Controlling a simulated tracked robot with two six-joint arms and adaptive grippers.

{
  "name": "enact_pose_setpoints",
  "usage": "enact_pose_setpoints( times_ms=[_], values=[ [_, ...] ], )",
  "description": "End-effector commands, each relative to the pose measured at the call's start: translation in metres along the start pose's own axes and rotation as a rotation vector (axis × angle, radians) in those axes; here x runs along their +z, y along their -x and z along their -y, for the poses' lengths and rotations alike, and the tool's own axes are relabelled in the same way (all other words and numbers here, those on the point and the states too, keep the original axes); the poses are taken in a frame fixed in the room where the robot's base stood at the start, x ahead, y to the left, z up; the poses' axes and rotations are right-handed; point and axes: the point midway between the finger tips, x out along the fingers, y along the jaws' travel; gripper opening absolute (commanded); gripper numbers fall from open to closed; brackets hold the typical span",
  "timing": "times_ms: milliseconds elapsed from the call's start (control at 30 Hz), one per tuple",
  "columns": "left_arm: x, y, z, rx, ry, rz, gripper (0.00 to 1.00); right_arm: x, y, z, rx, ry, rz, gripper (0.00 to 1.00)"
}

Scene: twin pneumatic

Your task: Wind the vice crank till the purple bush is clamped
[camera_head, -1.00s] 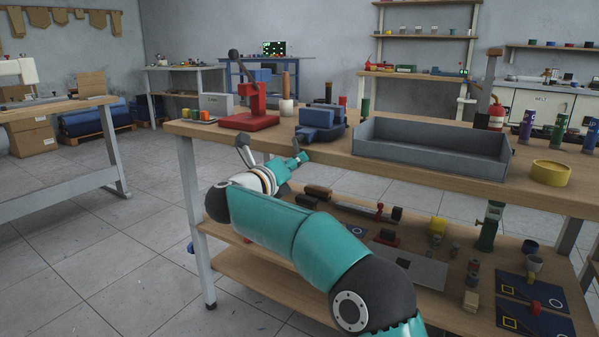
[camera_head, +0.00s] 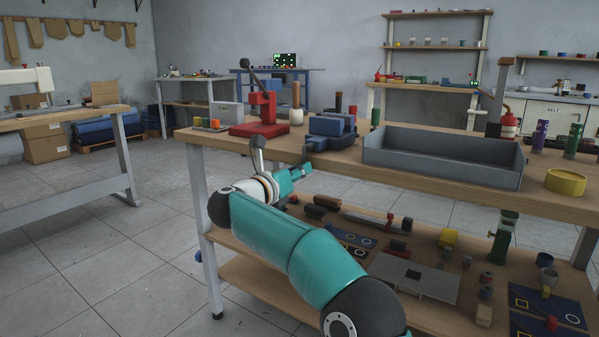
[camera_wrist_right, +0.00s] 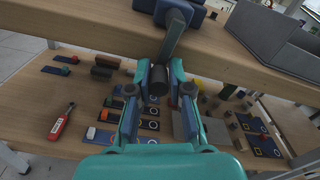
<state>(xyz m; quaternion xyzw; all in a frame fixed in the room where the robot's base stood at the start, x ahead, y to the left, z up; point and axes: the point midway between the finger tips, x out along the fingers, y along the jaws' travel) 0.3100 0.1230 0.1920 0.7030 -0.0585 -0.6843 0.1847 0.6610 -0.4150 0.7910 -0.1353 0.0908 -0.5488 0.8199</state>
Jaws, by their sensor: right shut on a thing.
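The blue vice (camera_head: 330,132) sits at the front edge of the wooden bench, and its lower part also shows at the top of the right wrist view (camera_wrist_right: 200,12). Its grey crank arm (camera_wrist_right: 173,38) hangs down over the bench edge, with a dark round handle (camera_wrist_right: 158,84) at its lower end. My right gripper (camera_wrist_right: 160,84) is shut on this handle, one finger on each side. In the head view my right gripper (camera_head: 304,170) is small, just below the bench edge. I cannot make out the purple bush in the vice jaws. My left gripper is not in view.
A red lever press (camera_head: 262,115) stands left of the vice. A grey open tray (camera_head: 440,165) is close on its right, with a yellow ring (camera_head: 566,182) beyond. The lower shelf (camera_head: 250,285) holds several loose parts under my right arm.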

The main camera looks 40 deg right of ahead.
Motion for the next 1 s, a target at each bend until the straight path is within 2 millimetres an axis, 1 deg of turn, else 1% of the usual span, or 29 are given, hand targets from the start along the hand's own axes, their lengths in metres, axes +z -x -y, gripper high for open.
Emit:
enact_pose_setpoints(
  times_ms=[33, 100, 133, 267, 567, 667, 767, 833, 1000],
  values=[
    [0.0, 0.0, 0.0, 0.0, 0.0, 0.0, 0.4, -0.002, 0.001, -0.005, 0.011, 0.008, 0.0, 0.0],
    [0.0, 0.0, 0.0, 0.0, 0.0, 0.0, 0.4, -0.002, 0.001, -0.005, 0.011, 0.008, 0.0, 0.0],
    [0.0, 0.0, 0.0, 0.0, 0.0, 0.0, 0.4, -0.002, 0.001, -0.004, 0.01, 0.008, 0.0, 0.21],
    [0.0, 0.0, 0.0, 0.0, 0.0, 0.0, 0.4, -0.001, 0.001, -0.004, 0.008, 0.007, 0.001, 0.42],
    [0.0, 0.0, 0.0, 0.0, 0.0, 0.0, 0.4, 0.0, 0.001, -0.001, 0.003, 0.003, 0.001, 0.42],
    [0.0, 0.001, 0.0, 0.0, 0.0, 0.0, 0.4, 0.0, 0.005, -0.001, 0.003, 0.003, 0.001, 0.42],
    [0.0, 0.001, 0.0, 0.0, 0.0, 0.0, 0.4, 0.001, 0.015, -0.002, 0.006, 0.004, 0.002, 0.42],
    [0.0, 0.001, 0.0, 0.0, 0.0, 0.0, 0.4, 0.0, 0.026, -0.001, 0.006, 0.005, 0.002, 0.42],
    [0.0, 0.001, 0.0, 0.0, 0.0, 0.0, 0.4, 0.0, 0.06, -0.002, 0.008, 0.005, 0.003, 0.42]
  ],
)
